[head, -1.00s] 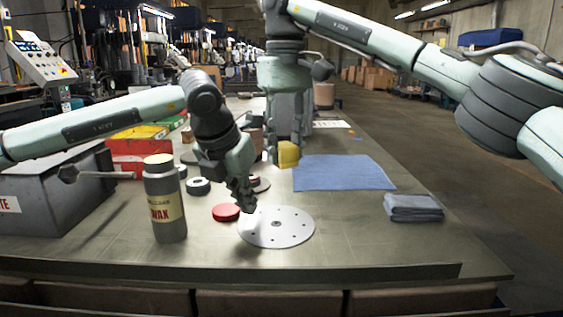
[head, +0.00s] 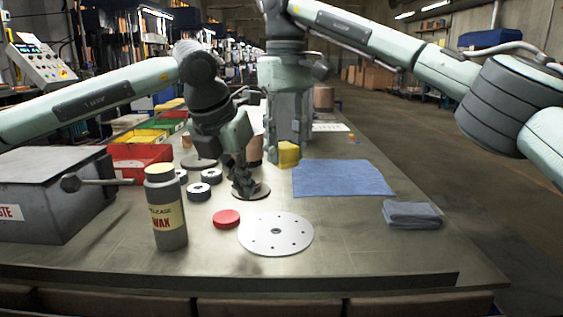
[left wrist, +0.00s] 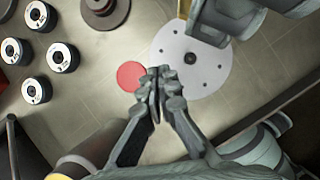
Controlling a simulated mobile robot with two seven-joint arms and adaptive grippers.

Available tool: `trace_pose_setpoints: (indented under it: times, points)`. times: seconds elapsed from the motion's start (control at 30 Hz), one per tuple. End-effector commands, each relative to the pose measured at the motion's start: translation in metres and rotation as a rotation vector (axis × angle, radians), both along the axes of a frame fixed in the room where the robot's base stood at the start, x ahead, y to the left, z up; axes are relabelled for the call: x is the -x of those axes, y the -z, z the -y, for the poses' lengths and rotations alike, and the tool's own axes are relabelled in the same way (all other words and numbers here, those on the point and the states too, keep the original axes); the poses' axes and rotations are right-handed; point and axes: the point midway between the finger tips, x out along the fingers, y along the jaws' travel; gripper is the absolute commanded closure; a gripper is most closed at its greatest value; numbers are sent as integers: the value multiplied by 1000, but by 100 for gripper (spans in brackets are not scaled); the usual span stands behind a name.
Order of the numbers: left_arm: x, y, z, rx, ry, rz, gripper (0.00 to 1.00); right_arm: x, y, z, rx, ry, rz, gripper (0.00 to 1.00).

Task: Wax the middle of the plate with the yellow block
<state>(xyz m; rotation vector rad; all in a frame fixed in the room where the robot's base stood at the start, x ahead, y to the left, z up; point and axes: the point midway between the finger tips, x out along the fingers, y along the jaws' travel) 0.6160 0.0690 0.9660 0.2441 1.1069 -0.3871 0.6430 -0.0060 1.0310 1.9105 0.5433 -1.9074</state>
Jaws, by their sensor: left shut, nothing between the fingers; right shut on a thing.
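The plate (head: 263,245) is a round white disc with a dark centre and small holes, lying flat on the table; it also shows in the left wrist view (left wrist: 205,75). My right gripper (head: 288,137) is shut on the yellow block (head: 288,154) and holds it beyond the plate; a yellow edge (left wrist: 184,10) shows at the top of the left wrist view. My left gripper (head: 241,188) is shut and empty, in front of a dark round disc in the head view. In the left wrist view its fingertips (left wrist: 158,74) appear between the red disc and the plate.
A wax bottle (head: 166,208) stands upright left of the plate, and a red disc (head: 227,219) lies between them. Several dark rings with white tops (head: 198,192) lie behind. A blue cloth (head: 342,178) and a folded cloth (head: 412,214) lie right. The front table is clear.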

Motion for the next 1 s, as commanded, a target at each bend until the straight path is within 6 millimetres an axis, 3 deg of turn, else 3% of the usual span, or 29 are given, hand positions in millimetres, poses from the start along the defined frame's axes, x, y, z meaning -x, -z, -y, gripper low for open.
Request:
trace_pose_setpoints:
  times: [0.2,0.43,0.63,1.0]
  points:
    - [18,-44,-9,3,0,3,100,0,0,0,0,0,0,90]
    - [34,-80,-16,1,0,2,100,0,0,0,0,0,0,90]
    - [40,-92,-19,0,-1,0,100,0,0,0,0,0,0,90]
    - [40,-93,-19,1,0,0,100,0,0,0,0,0,0,90]
